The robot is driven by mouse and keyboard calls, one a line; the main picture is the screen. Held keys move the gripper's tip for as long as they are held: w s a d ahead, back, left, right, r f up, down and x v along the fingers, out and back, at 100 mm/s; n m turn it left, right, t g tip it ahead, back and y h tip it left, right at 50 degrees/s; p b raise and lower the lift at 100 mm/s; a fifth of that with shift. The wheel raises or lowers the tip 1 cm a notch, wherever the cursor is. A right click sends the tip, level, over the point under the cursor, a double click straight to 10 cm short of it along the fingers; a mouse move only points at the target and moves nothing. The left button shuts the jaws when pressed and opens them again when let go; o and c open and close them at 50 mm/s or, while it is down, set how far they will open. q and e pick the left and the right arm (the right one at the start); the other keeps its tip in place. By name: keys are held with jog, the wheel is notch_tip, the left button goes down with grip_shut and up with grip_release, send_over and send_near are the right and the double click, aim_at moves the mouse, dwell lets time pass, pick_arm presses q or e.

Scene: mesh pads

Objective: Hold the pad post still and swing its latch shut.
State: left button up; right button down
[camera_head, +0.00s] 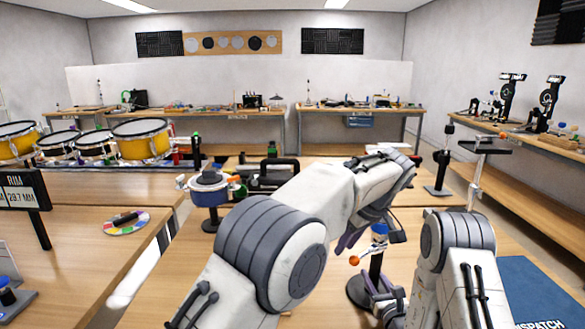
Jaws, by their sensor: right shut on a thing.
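The pad post (376,266) stands upright on a round dark base (357,289) on the front table, right of centre. A blue part (379,229) is at its top. An orange ball (354,260), seemingly the latch's knob, sticks out to its left; whether the latch is open or shut is unclear. My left gripper (370,234) is at the top of the post, largely hidden by its own arm; its finger gap does not show. My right gripper (381,291) is low at the post and shut on it.
A blue mat (540,291) lies at the right. A pad on a blue stand (209,190) and dark cases stand behind my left arm. Yellow drums (141,141) are at the far left. A stand with a dark top (484,146) rises at the right.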

pick_arm(q)
notch_tip(320, 180, up, 9)
pick_arm(e)
jog(key=shift+s+f, duration=0.1)
jog(key=shift+f, duration=0.3)
pick_arm(q)
jog(key=shift+f, duration=0.1)
pick_arm(e)
jog(key=shift+c, duration=2.1)
grip_release()
jog(key=shift+r, duration=0.2)
